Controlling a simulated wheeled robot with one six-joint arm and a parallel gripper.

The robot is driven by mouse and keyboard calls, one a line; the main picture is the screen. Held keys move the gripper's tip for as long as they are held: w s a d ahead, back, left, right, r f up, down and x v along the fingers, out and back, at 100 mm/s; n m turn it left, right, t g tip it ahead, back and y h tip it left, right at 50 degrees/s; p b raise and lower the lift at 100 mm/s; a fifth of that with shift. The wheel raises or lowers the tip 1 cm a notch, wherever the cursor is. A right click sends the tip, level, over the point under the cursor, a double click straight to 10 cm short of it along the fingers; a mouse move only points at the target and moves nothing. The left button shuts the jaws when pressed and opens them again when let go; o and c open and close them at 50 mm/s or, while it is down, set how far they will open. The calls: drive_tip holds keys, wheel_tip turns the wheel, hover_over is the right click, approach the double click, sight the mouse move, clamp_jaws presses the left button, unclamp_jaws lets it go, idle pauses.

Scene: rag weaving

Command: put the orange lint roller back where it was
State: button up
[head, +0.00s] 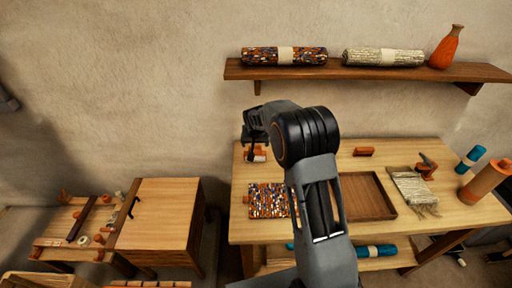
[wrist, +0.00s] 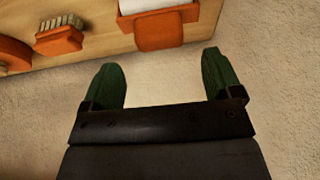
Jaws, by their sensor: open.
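The orange thing with a white part, which looks like the lint roller (wrist: 160,32), lies at the table's edge in the wrist view, cut off by the top of the picture. In the head view an orange and white thing (head: 257,155) shows just below my gripper (head: 255,142), at the back left of the table; it seems to be the same roller. In the wrist view my gripper (wrist: 162,70) has its green fingers wide apart. Nothing is between them, and the roller is beyond the fingertips, apart from them.
An orange brush (wrist: 58,36) and a rounded orange thing (wrist: 12,55) lie farther along the table (head: 244,226). A brown tray (head: 366,195), a patterned woven piece (head: 266,201) and an orange block (head: 363,151) are on it. A shelf (head: 390,71) holds rolled rugs above.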

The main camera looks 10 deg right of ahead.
drive_tip(key=s+r+n, duration=0.1)
drive_tip(key=s+r, duration=1.2)
drive_tip(key=s, duration=0.5)
drive_tip(key=s+f+n+g, duration=0.1)
drive_tip(key=s, duration=1.4)
drive_tip(key=shift+d+f+y, duration=0.15)
drive_tip(key=shift+d+y, duration=0.1)
drive_tip(key=shift+y, duration=0.15)
drive_tip(key=shift+w, duration=0.1)
drive_tip(key=shift+c, duration=0.5)
